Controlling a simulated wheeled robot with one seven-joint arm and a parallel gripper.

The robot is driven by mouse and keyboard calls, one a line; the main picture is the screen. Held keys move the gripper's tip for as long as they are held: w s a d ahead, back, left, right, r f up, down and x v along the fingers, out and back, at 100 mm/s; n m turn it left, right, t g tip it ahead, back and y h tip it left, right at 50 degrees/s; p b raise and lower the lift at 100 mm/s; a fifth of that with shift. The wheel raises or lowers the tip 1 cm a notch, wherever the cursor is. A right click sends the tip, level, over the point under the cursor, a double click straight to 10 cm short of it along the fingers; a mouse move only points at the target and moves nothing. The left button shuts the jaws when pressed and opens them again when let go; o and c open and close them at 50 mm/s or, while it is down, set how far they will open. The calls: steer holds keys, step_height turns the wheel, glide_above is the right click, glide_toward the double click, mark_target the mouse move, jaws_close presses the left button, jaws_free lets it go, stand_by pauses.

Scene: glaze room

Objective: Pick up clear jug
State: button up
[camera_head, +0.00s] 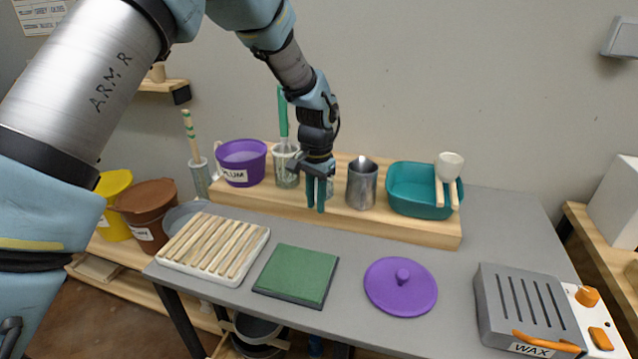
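A clear jug (286,170) stands on the raised wooden board at the back of the table, left of my gripper. A green-handled tool (283,112) stands up out of it. My gripper (316,208) points down over the board, just right of the jug and left of a grey metal pitcher. Its two teal fingers show a small gap with nothing seen between them. My wrist and gripper hide part of the board and what may be behind them.
On the board are a purple PLUM bucket (241,165), the metal pitcher (362,184) and a teal basin (408,192) with a white ladle-like tool. In front lie a slatted rack (213,248), green slab (297,275), purple lid (400,287) and WAX unit (528,308).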

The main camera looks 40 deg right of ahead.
jaws_close()
stand_by(0.9)
